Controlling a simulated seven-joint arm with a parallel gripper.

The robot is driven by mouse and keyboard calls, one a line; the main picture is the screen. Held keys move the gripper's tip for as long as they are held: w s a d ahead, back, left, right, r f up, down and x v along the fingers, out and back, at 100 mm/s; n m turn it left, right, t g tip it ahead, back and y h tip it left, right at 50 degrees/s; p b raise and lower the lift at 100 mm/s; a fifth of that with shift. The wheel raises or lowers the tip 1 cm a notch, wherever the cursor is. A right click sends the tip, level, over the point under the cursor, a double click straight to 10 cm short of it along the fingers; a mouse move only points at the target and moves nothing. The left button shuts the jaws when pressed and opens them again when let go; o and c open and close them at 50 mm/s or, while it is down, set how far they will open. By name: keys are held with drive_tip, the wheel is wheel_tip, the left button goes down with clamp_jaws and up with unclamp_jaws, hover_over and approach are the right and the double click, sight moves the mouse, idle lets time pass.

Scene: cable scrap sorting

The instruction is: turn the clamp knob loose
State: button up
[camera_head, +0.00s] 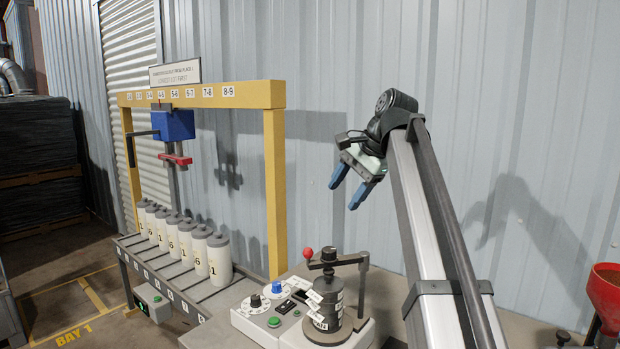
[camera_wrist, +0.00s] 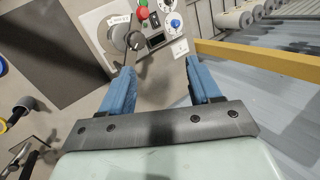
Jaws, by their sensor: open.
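A black knob (camera_head: 328,254) tops a dark stacked drum (camera_head: 331,292) with white labels, which stands on a pale machine base on the bench. My gripper (camera_head: 347,194) is open and empty, high above the bench and apart from the drum. Its blue fingers also show in the wrist view (camera_wrist: 160,72).
The machine panel holds a blue dial (camera_head: 277,287), another black knob (camera_head: 255,300) and a green button (camera_head: 274,322). A yellow gantry (camera_head: 274,190) stands left, over a row of numbered cylinders (camera_head: 219,258). A red funnel (camera_head: 604,295) is at far right. Air around my gripper is clear.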

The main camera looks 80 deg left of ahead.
drive_tip(key=s+d+r+n+g+y, duration=0.1)
drive_tip(key=s+n+g, duration=0.5)
drive_tip(key=n, duration=1.5)
wheel_tip(320, 180, up, 2)
drive_tip(key=shift+s+r+n+g+y, duration=0.1)
drive_tip(key=shift+s+n+g+y, duration=0.2)
drive_tip(key=shift+s+y, duration=0.65)
drive_tip(key=shift+s+d+h, duration=0.1)
drive_tip(key=shift+s+h, duration=0.15)
